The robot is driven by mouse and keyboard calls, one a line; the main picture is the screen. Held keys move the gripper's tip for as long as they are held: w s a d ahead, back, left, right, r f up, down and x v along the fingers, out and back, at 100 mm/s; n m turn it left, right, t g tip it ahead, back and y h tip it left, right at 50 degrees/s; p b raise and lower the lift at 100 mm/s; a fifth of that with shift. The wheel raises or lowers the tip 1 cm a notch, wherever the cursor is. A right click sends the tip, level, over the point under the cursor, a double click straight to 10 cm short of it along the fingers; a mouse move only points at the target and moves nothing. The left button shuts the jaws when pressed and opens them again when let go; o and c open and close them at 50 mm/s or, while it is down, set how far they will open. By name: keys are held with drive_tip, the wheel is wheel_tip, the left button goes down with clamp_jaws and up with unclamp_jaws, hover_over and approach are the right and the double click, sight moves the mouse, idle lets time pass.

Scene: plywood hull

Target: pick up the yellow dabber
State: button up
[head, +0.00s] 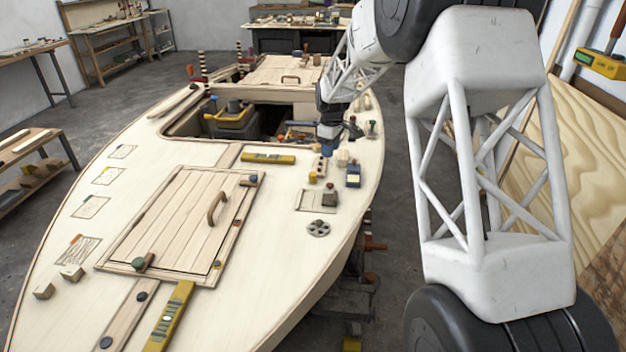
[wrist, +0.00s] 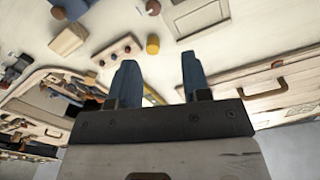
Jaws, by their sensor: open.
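The yellow dabber (head: 312,178) appears as a small yellow upright piece on the pale deck, beside a wooden strip with coloured knobs. In the wrist view a short yellow cylinder (wrist: 153,45), which looks like the dabber, stands past my fingertips, roughly in line with the gap between them. My gripper (head: 328,148) is above the deck near the hatch opening, a little behind the dabber in the head view. In the wrist view its two blue fingers (wrist: 160,78) are apart with nothing between them.
The knobbed strip (head: 321,167) also shows in the wrist view (wrist: 110,54). A blue box (head: 353,176), a dark brown block (head: 330,196) and a yellow level (head: 268,158) are nearby. The open hatch (head: 262,122) lies behind. Bare deck lies in front, around a grey wheel (head: 318,228).

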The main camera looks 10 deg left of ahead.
drive_tip(key=n, duration=0.2)
hover_over(313, 174)
wheel_tip(313, 174, down, 9)
drive_tip(key=shift+w+f, duration=0.1)
drive_tip(key=shift+f, duration=1.25)
drive_tip(key=shift+f, duration=0.1)
drive_tip(key=shift+f, duration=2.5)
drive_tip(key=c, duration=0.7)
drive_tip(key=shift+c, duration=0.2)
drive_tip(key=shift+r, duration=0.2)
